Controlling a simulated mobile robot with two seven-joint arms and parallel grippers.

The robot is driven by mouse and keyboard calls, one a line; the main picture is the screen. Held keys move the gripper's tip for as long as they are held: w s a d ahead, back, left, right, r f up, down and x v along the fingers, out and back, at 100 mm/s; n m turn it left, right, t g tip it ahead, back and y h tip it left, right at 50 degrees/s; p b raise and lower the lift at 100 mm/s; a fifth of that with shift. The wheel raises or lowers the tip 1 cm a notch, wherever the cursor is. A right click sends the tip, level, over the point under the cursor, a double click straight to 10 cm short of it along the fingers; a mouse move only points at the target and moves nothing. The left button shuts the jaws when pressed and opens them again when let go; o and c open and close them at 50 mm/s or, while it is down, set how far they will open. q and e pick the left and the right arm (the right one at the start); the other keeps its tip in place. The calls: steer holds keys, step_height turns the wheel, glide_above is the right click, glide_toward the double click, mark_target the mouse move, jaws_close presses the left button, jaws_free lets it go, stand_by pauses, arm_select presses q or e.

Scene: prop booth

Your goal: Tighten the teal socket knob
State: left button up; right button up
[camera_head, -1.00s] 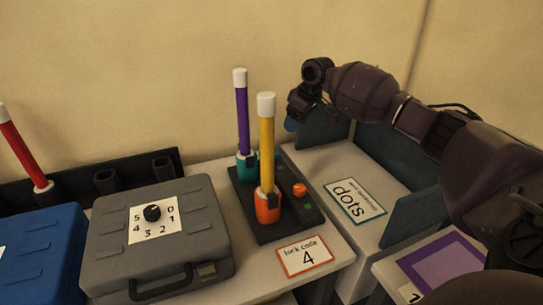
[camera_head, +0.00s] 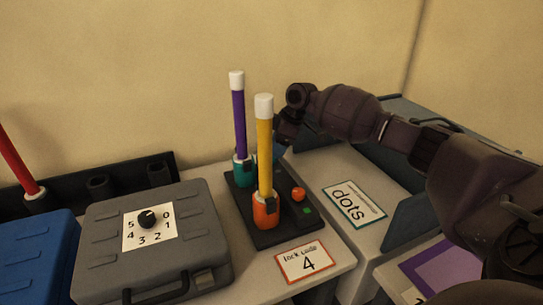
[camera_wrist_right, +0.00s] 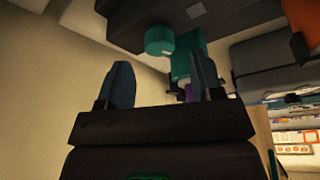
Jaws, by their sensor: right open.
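The teal socket (camera_head: 243,172) stands at the back of a dark base plate and holds an upright purple tube (camera_head: 239,122) with a white cap. In the right wrist view the teal socket (camera_wrist_right: 190,62) shows with a round teal knob (camera_wrist_right: 160,40) sticking out from its side. My right gripper (camera_head: 284,132) is to the right of the purple tube, partly behind the yellow tube. In the right wrist view its two fingers (camera_wrist_right: 163,82) are apart and empty, with the knob beyond the gap. My left gripper is out of view.
An orange socket (camera_head: 265,212) with a yellow tube (camera_head: 265,150) stands in front of the teal one. A grey case (camera_head: 95,255) with a dial is to the left.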

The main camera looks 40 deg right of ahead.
steer(key=x, duration=0.2)
steer(key=shift+f, duration=0.3)
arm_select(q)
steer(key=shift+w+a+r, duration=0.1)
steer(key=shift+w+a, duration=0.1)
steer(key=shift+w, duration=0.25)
arm_select(e)
steer(key=shift+w+a+f, duration=0.2)
steer(key=shift+a+f, duration=0.05)
steer(key=shift+f, duration=0.25)
